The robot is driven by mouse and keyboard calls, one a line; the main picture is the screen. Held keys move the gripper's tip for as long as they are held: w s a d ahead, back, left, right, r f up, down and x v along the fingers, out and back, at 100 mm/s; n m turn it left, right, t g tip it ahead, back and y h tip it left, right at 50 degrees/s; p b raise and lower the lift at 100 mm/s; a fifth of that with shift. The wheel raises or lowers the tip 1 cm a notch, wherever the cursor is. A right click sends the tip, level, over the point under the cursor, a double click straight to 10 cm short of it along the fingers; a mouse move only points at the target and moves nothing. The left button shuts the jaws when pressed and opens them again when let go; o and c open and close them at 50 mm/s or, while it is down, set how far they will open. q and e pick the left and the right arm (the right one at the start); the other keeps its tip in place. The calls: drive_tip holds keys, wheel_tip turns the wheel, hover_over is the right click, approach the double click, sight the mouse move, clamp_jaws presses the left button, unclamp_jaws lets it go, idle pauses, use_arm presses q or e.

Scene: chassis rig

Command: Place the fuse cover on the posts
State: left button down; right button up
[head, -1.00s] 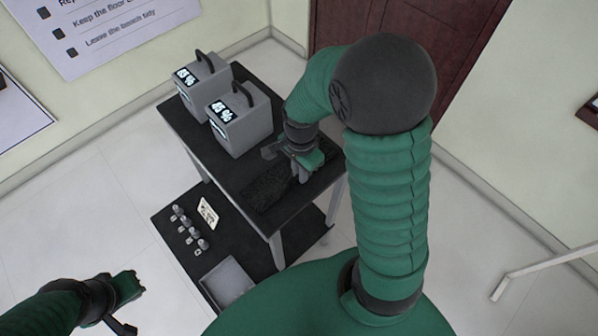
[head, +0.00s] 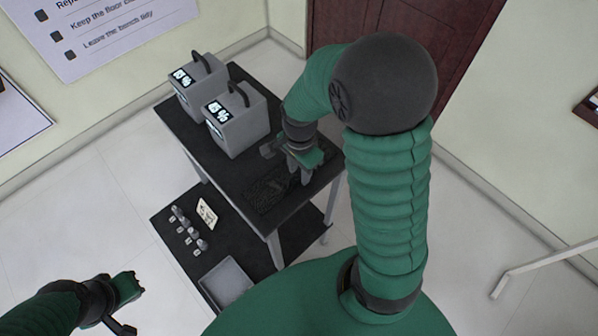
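A dark, textured flat piece (head: 268,190) lies at the front edge of the black bench top and may be the fuse cover; its outline blends into the bench. My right gripper (head: 299,174) points down at the right end of this piece. Its fingers look slightly apart, and I see nothing held between them. Whether they touch the piece is too small to tell. I cannot make out the posts on the bench. My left gripper (head: 138,284) is at the lower left, over the floor, away from the bench; its fingers are too small to read.
Two grey boxes with handles and lit displays, a rear one (head: 196,84) and a nearer one (head: 238,120), stand on the bench (head: 205,165). The lower shelf (head: 170,240) holds several small grey knobs (head: 187,228), a pale card (head: 206,213) and a grey tray (head: 226,284).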

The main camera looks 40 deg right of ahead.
wheel_tip(320, 180, up, 10)
drive_tip(key=p, duration=0.1)
drive_tip(key=s+a+f+n+t, duration=0.2)
drive_tip(key=a+f+n, duration=0.2)
drive_tip(key=n, duration=1.1)
drive_tip(key=a, duration=0.3)
drive_tip(key=shift+s+a+f, duration=0.2)
drive_tip(key=shift+s+f, duration=0.15)
drive_tip(key=shift+o, duration=0.5)
drive_tip(key=shift+s+a+n+t+p, duration=0.15)
drive_tip(key=shift+a+n+t+p, duration=0.2)
drive_tip(key=shift+n, duration=0.35)
drive_tip(key=w+d+r+m+g+p, duration=0.35)
drive_tip(key=d+r+m+p, duration=0.6)
drive_tip(key=m+p, duration=0.45)
wheel_tip(320, 180, down, 11)
drive_tip(key=m+b, duration=0.2)
drive_tip(key=b, duration=0.1)
drive_tip(key=shift+w+a+r+m+t, duration=0.1)
drive_tip(key=shift+w+m+t, duration=0.05)
drive_tip(key=shift+m+t, duration=0.2)
drive_tip(key=shift+f, duration=0.35)
drive_tip(key=f, duration=0.3)
drive_tip(key=s+f, duration=0.1)
drive_tip(key=shift+a+f, duration=0.25)
drive_tip(key=shift+f, duration=0.15)
drive_tip(key=shift+w+f, duration=0.1)
drive_tip(key=shift+f, duration=0.1)
clamp_jaws()
